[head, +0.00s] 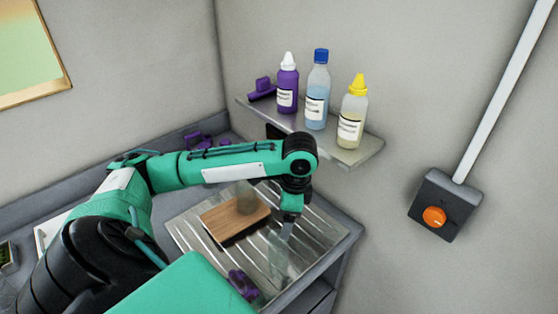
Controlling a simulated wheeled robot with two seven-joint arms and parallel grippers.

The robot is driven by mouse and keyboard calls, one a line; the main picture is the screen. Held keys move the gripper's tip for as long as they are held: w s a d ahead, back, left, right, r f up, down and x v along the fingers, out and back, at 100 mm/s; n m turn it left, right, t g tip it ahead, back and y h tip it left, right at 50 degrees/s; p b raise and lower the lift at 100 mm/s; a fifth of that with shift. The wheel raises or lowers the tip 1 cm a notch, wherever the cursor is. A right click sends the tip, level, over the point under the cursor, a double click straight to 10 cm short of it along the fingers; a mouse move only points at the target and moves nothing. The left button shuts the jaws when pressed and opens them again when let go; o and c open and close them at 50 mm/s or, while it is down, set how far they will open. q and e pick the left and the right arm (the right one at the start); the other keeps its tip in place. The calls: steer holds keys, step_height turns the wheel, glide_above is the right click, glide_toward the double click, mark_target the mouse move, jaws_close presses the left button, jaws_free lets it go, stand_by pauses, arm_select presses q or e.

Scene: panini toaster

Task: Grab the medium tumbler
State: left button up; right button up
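I cannot tell which is the medium one. My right gripper is not in view.
A wall shelf (352,154) behind my arm holds a purple bottle (287,84), a blue-capped bottle (317,92) and a yellow-capped bottle (353,112). A purple object (243,285) lies at the front of the drain surface. A switch box (446,204) is on the right wall.

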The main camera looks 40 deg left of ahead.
mark_target(279, 236)
arm_select(q)
steer(key=f, duration=0.3)
steer(key=f+p, duration=0.1)
steer(key=f, duration=0.1)
steer(key=shift+s+a, duration=0.25)
steer(key=shift+s, duration=0.05)
steer(key=f, duration=0.1)
steer(key=f+p, duration=0.1)
steer(key=shift+s+a+f, duration=0.15)
steer(key=shift+a+f, duration=0.05)
steer(key=shift+f, duration=0.15)
steer(key=f, duration=0.1)
steer(key=f+p, duration=0.1)
steer(key=f, duration=0.1)
steer(key=shift+s+a+f+p, duration=0.3)
steer(key=shift+s+a, duration=0.05)
steer(key=shift+a, duration=0.05)
steer(key=shift+f, duration=0.5)
steer(key=c, duration=1.2)
steer(key=shift+o, duration=0.2)
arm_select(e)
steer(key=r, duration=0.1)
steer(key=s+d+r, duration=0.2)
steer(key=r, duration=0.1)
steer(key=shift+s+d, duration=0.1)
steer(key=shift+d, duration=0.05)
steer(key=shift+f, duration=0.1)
